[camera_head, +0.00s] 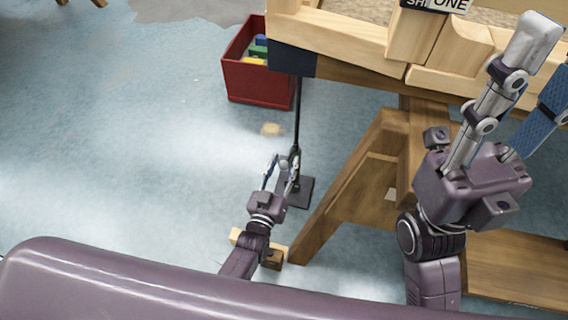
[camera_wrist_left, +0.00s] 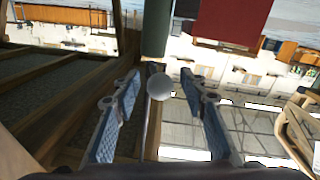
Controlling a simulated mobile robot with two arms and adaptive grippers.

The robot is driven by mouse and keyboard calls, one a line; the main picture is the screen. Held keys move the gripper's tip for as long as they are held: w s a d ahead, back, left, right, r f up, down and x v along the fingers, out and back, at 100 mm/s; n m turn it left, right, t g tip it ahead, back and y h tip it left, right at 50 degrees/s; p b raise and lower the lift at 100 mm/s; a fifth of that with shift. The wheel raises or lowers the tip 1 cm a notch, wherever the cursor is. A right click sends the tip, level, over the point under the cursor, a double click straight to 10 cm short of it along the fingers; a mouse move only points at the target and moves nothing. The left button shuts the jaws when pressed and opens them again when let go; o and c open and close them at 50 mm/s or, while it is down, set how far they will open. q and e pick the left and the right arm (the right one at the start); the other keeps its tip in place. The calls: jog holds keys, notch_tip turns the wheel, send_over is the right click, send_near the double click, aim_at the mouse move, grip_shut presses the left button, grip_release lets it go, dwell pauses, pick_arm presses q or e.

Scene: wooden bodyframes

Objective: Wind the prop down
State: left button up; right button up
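The prop is a thin black pole (camera_head: 297,115) on a dark square base plate (camera_head: 304,192) on the floor. Its top meets a dark blue block (camera_head: 292,60) at the end of the wooden frame (camera_head: 340,38). My left gripper (camera_head: 282,165) is low at the pole, just above the base. In the left wrist view a round grey knob (camera_wrist_left: 159,87) lies between the parted fingers (camera_wrist_left: 160,77); contact cannot be told. My right gripper (camera_head: 535,75) is large in the foreground at the right, fingers spread, with nothing seen between them.
A red crate (camera_head: 258,88) with coloured items stands left of the pole. Slanting wooden trestle legs (camera_head: 345,185) stand close to the right of my left gripper. A light wooden block (camera_head: 243,239) lies by my left wrist. The blue floor (camera_head: 120,150) at left is clear.

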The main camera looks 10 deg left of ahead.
aim_at(284, 161)
pick_arm(q)
notch_tip(284, 161, up, 10)
dwell(0.9)
